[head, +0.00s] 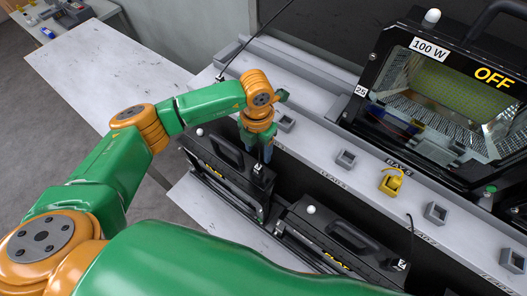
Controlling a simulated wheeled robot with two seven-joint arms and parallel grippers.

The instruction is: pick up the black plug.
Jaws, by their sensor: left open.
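I cannot pick out the black plug for certain; dark housings and my left gripper may hide it. My left gripper (265,156) points down at the front edge of the grey ledge, beside a black floodlight housing (228,158) on the lower level. Its jaws are open, and I see nothing held between them. A yellow plug (391,183) sits at a grey square socket on the ledge. My right gripper is not in view.
A large floodlight marked 100 W and OFF (445,85) stands at the back right. Several grey sockets, one here (346,159), line the ledge (318,150). Another black housing (335,235) stands below in front. A pale marbled table (105,72) is at left.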

